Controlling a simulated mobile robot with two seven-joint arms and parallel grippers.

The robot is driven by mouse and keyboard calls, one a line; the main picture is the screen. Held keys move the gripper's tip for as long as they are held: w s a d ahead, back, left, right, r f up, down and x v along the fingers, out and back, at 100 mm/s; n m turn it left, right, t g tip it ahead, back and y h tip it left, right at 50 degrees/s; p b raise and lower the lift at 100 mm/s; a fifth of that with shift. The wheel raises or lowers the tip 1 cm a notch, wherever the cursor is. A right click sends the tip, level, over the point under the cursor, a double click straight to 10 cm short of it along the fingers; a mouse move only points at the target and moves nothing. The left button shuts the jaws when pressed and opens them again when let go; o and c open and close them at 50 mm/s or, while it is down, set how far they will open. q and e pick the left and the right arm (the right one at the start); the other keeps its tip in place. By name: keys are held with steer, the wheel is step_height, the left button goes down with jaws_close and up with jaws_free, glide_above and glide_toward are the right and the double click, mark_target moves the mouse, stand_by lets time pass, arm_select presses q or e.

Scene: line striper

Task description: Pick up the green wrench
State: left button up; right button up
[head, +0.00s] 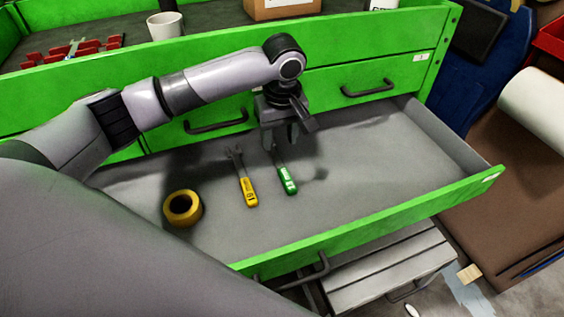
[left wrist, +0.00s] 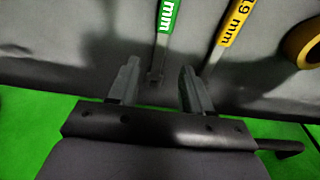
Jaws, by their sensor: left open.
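The green wrench (head: 288,181) lies in the open grey drawer, its green handle toward the drawer front. Its far end is partly hidden by my left gripper (head: 281,142) in the head view. The gripper is open and empty, pointing down over that far end. In the left wrist view the green handle (left wrist: 168,15) is at the top, and its shaft runs down between the two open fingers (left wrist: 159,72). I cannot tell the exact height above the wrench. My right gripper is not in view.
A yellow wrench (head: 249,190) lies close beside the green one, to its left in the head view. A yellow tape roll (head: 182,208) lies further left in the drawer (head: 345,180). The drawer's right part is clear. A white cup (head: 165,26) stands on the cabinet top.

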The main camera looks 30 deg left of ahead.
mark_target(278, 162)
arm_select(q)
steer(key=f, duration=0.3)
steer(key=f+b, duration=0.1)
steer(key=f, duration=0.3)
steer(key=shift+a, duration=0.2)
steer(key=shift+r, duration=0.1)
jaws_close()
